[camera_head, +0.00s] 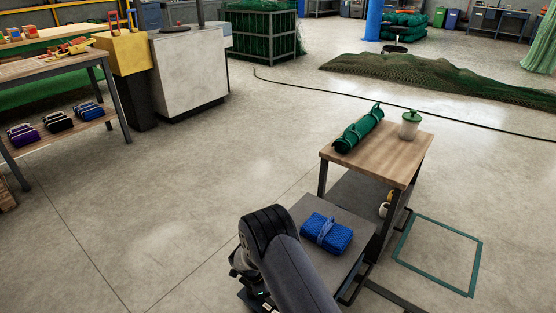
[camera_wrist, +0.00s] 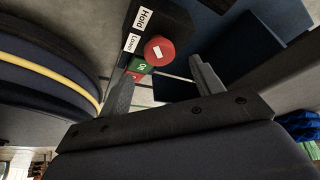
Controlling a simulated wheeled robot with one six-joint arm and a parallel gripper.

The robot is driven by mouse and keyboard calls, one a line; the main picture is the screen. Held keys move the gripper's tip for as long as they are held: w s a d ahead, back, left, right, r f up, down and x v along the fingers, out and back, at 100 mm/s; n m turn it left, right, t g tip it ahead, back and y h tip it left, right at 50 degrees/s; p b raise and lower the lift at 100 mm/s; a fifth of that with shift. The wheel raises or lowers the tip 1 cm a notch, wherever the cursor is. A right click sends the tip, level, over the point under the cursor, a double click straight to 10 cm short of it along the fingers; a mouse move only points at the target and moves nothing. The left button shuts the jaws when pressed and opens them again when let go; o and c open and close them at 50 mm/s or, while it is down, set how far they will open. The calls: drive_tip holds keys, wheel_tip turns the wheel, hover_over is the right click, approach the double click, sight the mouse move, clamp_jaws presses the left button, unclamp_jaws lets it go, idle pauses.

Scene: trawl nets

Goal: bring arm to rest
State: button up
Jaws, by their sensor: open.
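My gripper (camera_wrist: 162,84) shows in the wrist view with its two grey fingers spread apart and nothing held between them. In the head view my dark arm is bent at the bottom centre, and the fingers are hidden or too small to tell. A folded blue net bundle (camera_head: 327,232) lies on a grey flat surface (camera_head: 294,212) right beside my arm. Blue netting (camera_wrist: 298,130) also shows at the right edge of the wrist view, apart from the fingers.
A wooden-topped trolley (camera_head: 385,150) holds a rolled green net (camera_head: 358,129) and a lidded jar (camera_head: 410,125). A black control box (camera_wrist: 150,28) with a red button (camera_wrist: 159,50) appears beyond the fingers. Open floor (camera_head: 180,200) lies left; a net heap (camera_head: 440,78) lies behind.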

drive_tip(key=b+x, duration=0.1)
drive_tip(key=x, duration=0.5)
drive_tip(key=shift+a, duration=0.1)
drive_tip(key=shift+r+n+p, duration=0.45)
drive_tip(key=shift+n+p, duration=0.05)
drive_tip(key=shift+p, duration=0.1)
drive_tip(key=n+t+p, duration=0.1)
drive_tip(key=n, duration=0.1)
drive_tip(key=n+t+y+p, duration=0.1)
drive_tip(key=n+p, duration=0.1)
drive_tip(key=n, duration=0.1)
drive_tip(key=shift+s, duration=0.2)
drive_tip(key=n+y+p, duration=0.1)
drive_tip(key=n, duration=0.2)
drive_tip(key=n+t+p, duration=0.1)
drive_tip(key=n+p, duration=0.1)
drive_tip(key=n, duration=0.1)
drive_tip(key=shift+f+t+y, duration=0.2)
drive_tip(key=shift+t+y, duration=0.1)
drive_tip(key=shift+y, duration=0.1)
drive_tip(key=shift+n+y, duration=0.3)
drive_tip(key=shift+n, duration=0.6)
drive_tip(key=shift+n+y+b, duration=0.3)
drive_tip(key=shift+n, duration=0.3)
drive_tip(key=shift+d+f+n+t+y+b, duration=0.1)
drive_tip(key=shift+d+n+t+y+b, duration=0.1)
drive_tip(key=shift+n+b, duration=0.5)
drive_tip(key=shift+d+f+n+t+y+b, duration=0.1)
drive_tip(key=shift+n+y+b, duration=0.1)
drive_tip(key=shift+n+b, duration=0.45)
